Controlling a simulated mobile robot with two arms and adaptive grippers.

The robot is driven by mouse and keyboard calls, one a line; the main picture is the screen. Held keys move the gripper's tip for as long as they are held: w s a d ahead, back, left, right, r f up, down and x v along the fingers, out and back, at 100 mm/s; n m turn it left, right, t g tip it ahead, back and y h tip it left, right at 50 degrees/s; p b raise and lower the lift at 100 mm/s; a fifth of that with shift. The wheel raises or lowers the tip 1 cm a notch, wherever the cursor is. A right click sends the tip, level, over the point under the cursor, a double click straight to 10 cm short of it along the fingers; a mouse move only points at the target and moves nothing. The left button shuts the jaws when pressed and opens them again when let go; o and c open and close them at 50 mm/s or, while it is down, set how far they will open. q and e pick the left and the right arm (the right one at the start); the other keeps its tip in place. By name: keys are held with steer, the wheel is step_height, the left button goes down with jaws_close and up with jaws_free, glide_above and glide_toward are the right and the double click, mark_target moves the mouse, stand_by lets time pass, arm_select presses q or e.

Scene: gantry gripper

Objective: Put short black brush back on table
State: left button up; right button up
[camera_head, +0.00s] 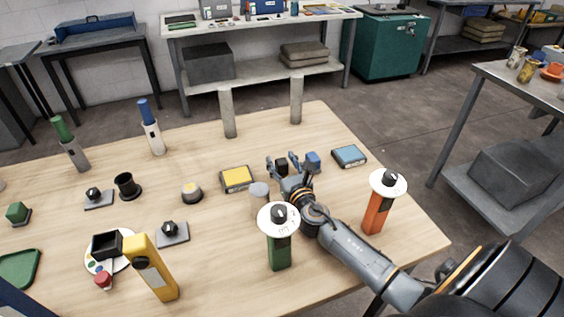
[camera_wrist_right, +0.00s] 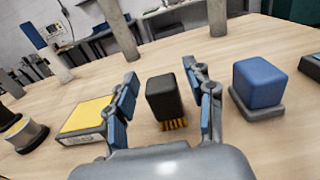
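The short black brush (camera_wrist_right: 164,97) is a black block with yellow bristles pointing down. It stands upright on the wooden table (camera_head: 330,215), as far as the right wrist view shows. In the head view it is a small dark block (camera_head: 281,163), partly hidden by the fingers. My right gripper (camera_wrist_right: 165,95) is open, with one blue-padded finger on each side of the brush and a thin gap on both sides. In the head view the right gripper (camera_head: 282,167) is low over the table's middle right. My left gripper is not in view.
A blue block (camera_wrist_right: 260,85) stands close to the right finger. A yellow-topped box (camera_wrist_right: 88,118) lies to the left. A green post (camera_head: 279,250) and an orange post (camera_head: 376,215) with white discs flank my right arm. Two grey posts (camera_head: 227,112) rise behind.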

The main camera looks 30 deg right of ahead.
steer(key=shift+s+r, duration=0.1)
steer(key=shift+r, duration=0.05)
steer(key=v, duration=1)
steer(key=shift+s+b, duration=0.25)
steer(key=shift+b, duration=0.15)
steer(key=shift+s+a, duration=0.2)
steer(key=shift+s, duration=0.45)
